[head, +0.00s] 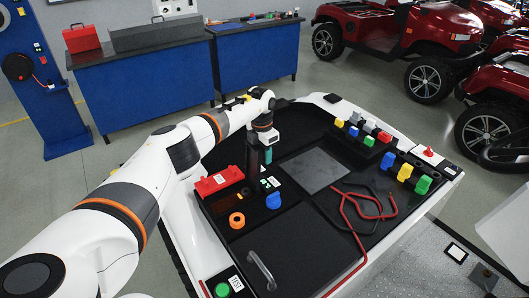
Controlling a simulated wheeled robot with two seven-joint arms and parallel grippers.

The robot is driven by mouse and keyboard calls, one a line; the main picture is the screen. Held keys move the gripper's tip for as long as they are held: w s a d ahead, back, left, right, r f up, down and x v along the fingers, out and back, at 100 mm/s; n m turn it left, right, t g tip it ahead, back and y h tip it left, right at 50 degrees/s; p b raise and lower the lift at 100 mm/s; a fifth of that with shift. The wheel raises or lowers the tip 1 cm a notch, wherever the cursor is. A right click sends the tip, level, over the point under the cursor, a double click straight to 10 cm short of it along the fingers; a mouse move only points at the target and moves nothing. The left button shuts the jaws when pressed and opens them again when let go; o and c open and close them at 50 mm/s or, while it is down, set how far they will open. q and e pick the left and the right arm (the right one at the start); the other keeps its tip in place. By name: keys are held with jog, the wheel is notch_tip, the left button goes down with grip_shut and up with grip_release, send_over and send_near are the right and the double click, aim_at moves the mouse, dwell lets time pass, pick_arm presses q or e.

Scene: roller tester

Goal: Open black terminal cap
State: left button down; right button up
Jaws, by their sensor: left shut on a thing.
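My left gripper (260,157) points down over the black panel of the tester (314,234), just right of the red terminal cap (219,181). It is shut on a dark piece that looks like the black terminal cap (253,162), which appears dark and upright between the fingers. The cap's exact tilt is hard to tell, as the gripper partly covers it and it blends with the panel. The red terminal cap lies flat on the panel. My right gripper is out of view.
Near the gripper are an orange ring (237,220), a blue knob (273,201) and a grey screen (315,170). Red cable (352,218) and coloured plugs lie to the right. A metal handle (261,270) stands in front. Blue benches (150,85) and red carts (430,40) stand behind.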

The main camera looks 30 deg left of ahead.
pick_arm(q)
jog(key=shift+f, duration=0.15)
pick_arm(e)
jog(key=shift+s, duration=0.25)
pick_arm(q)
jog(key=c, duration=0.8)
grip_release()
jog(key=shift+w, duration=0.1)
jog(key=shift+c, duration=0.2)
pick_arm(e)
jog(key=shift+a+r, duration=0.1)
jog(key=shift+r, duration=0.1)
pick_arm(q)
jog(key=r+p, duration=0.3)
jog(key=r, duration=0.1)
jog(key=r+p, duration=0.3)
jog(key=r, duration=0.1)
jog(key=r+p, duration=0.3)
jog(key=r, duration=0.1)
jog(key=shift+s+a, duration=0.1)
jog(key=shift+s, duration=0.2)
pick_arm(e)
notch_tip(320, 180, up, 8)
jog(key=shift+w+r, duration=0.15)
pick_arm(q)
jog(key=shift+f, duration=0.1)
